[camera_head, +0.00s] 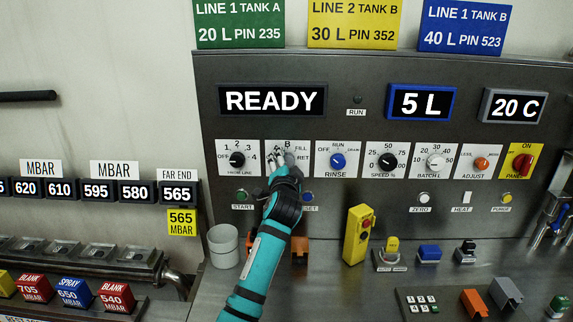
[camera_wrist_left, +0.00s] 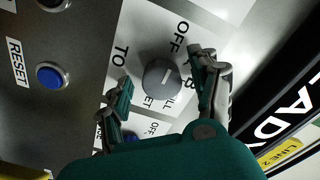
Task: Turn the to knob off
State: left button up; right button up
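The TO knob (camera_wrist_left: 160,82) is a round grey knob on a white plate, with OFF, A, B, FILL and RET printed around it. A pale mark shows on its face; I cannot tell exactly which label it points to. My left gripper (camera_wrist_left: 164,90) is open, with one finger on each side of the knob; contact is not clear. In the head view my left gripper (camera_head: 282,163) reaches up to the panel and hides the knob. My right gripper is not in view.
The FROM LINE knob (camera_head: 237,160) is close on the left and the blue RINSE knob (camera_head: 338,161) on the right. The RESET button (camera_wrist_left: 52,76) sits below the TO plate. A READY display (camera_head: 271,100) is above. A grey cup (camera_head: 223,247) and yellow pendant (camera_head: 357,235) stand on the counter.

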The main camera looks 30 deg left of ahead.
pick_arm(q)
jog(key=shift+s+d, duration=0.1)
jog(key=shift+d, duration=0.05)
jog(key=v, duration=1.1)
jog(key=shift+s+d, duration=0.25)
jog(key=shift+s, duration=0.05)
jog(key=shift+f, duration=0.1)
